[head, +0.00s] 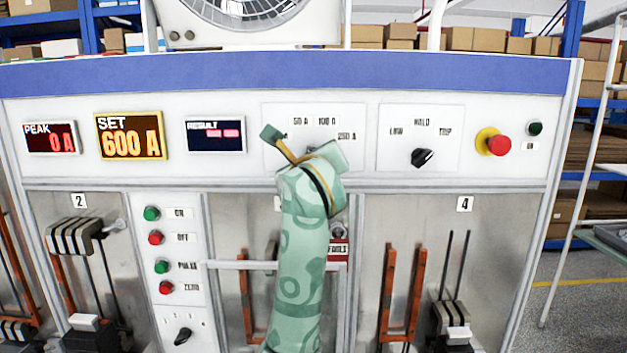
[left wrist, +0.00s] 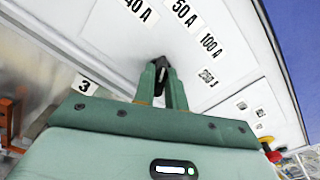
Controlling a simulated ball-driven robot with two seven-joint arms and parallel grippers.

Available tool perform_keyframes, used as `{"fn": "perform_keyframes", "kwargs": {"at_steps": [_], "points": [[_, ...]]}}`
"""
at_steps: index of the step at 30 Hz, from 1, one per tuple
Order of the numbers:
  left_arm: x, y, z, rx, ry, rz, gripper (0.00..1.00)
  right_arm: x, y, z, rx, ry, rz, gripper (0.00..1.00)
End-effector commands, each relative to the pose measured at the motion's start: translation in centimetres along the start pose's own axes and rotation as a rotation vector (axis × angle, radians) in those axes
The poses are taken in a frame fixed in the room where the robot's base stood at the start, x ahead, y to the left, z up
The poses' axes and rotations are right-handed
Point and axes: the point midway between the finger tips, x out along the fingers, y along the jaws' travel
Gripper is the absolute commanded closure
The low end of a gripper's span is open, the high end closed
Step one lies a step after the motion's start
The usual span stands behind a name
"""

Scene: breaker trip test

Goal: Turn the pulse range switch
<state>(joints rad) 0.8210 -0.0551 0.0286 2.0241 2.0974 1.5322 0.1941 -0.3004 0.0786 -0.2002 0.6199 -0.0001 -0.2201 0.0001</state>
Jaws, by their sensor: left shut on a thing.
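The pulse range switch (left wrist: 161,70) is a small black knob on the white panel, with labels 40 A, 50 A, 100 A and 250 A around its upper and right side in the left wrist view. My left gripper (left wrist: 162,84) is shut on the knob, one green finger on each side. In the head view my left gripper (head: 312,160) reaches up to the panel and covers most of the switch and part of its labels. The knob's exact pointing direction is hard to tell. My right gripper is in neither view.
To the right is the HOLD/TRIP selector knob (head: 422,157), then a red emergency button (head: 497,144). To the left are the PEAK display (head: 50,138), SET display (head: 131,136) reading 600 A and RESULT display (head: 215,135). A horizontal rail (head: 240,265) runs below.

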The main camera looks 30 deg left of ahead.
Motion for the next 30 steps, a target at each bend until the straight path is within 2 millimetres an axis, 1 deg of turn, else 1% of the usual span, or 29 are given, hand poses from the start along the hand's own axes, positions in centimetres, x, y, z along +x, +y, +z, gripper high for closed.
{"fn": "perform_keyframes", "kwargs": {"at_steps": [1,3,12,21,30], "points": [[0.0,0.3,-0.6,-0.045,0.0,-0.002,1.0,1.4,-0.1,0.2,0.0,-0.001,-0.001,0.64],[0.0,0.3,-0.6,-0.11,0.0,-0.002,1.0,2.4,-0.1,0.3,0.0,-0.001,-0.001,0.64],[0.0,0.3,-0.4,-0.349,0.0,-0.001,1.0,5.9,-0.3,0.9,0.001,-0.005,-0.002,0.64],[0.0,0.3,-0.2,-0.493,0.001,0.0,1.0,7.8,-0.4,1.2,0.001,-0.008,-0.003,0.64],[0.0,0.2,-0.1,-0.538,0.0,0.002,1.0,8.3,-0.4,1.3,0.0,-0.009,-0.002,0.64]]}}
